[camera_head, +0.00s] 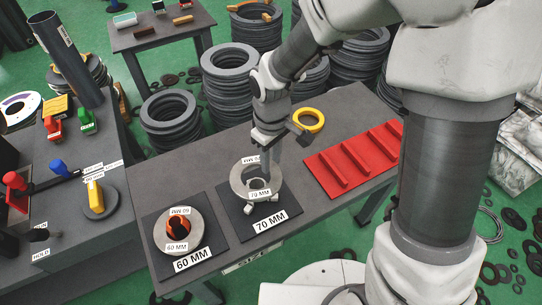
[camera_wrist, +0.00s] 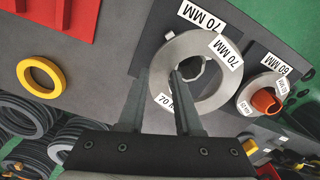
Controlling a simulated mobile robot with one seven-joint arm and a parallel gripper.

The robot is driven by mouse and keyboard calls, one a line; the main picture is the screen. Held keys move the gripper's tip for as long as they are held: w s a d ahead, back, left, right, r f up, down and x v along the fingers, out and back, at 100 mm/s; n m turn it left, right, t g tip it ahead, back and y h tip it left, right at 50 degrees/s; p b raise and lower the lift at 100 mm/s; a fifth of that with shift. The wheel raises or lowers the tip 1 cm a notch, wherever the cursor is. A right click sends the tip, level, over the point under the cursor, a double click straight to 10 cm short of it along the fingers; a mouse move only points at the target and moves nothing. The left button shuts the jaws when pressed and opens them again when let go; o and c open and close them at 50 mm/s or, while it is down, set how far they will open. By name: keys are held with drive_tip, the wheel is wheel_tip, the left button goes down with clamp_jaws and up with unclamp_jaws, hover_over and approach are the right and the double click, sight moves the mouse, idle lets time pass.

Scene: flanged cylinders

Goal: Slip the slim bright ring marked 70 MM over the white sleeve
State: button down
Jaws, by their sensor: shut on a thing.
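The bright grey metal ring (camera_head: 240,182), with 70 MM tags on it, is at the 70 MM mat (camera_head: 283,222). My gripper (camera_head: 264,165) is shut on the ring's band. In the wrist view, one finger of my gripper (camera_wrist: 157,82) is inside the ring's hole and the other is outside the ring (camera_wrist: 222,85). The white sleeve shows only in part, through the hole (camera_wrist: 200,72) in the wrist view, and is mostly hidden by the ring and fingers. Pale feet show below the ring in the head view. I cannot tell how far down the ring sits.
Left of it, a grey ring (camera_head: 188,240) surrounds an orange sleeve (camera_head: 179,228) on the 60 MM mat (camera_head: 160,262). A yellow ring (camera_head: 317,121) lies at the table's back, and a red slotted rack (camera_head: 345,187) stands to the right. Black ring stacks (camera_head: 171,121) stand behind the table.

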sight(271, 165)
drive_tip(key=shift+f, duration=0.6)
drive_tip(key=shift+f+b, duration=0.8)
drive_tip(key=shift+f, duration=0.3)
idle(1.7)
drive_tip(key=c, duration=0.5)
unclamp_jaws()
drive_tip(key=shift+r, duration=0.1)
wheel_tip(271, 165, up, 17)
drive_tip(key=p, duration=0.6)
drive_tip(key=shift+r, duration=0.2)
drive_tip(key=shift+d, duration=0.15)
